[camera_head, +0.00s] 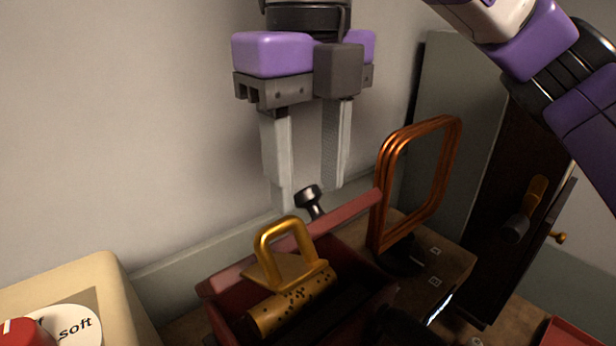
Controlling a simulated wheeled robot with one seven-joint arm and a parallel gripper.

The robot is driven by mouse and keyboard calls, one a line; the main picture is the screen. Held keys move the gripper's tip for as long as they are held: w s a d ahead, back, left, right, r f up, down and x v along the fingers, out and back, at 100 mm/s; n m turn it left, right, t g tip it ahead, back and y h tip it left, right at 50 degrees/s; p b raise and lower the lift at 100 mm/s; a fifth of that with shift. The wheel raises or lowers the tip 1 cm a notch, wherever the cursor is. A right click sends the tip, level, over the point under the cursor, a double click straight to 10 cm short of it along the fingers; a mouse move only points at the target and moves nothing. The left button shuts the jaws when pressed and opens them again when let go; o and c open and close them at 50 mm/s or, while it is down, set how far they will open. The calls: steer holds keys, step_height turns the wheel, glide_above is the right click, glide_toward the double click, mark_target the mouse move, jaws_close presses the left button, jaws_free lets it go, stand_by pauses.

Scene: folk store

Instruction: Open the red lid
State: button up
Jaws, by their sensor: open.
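My gripper (307,192) hangs pointing down at the top middle, its two grey fingers apart and nothing held between them. It appears in front of the pale wall, above the red toolbox (222,315). A small round red piece (25,333) with a white mark sits at the bottom left, cut off by the frame edge. It is beside a white disc (78,326) lettered "soft", on a beige box (112,283). Another red surface (572,334) shows at the bottom right, also cut off. I cannot tell which of these is the red lid.
The toolbox has a pale red bar (345,209) across it and holds a gold-handled tool (287,270). A dark-headed tool (309,197) stands near the fingertips. A copper loop frame (457,150) stands to the right. A dark cabinet door (500,200) is further right.

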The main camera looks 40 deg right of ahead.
steer(key=shift+f, duration=0.45)
steer(key=shift+c, duration=0.5)
jaws_close()
stand_by(0.6)
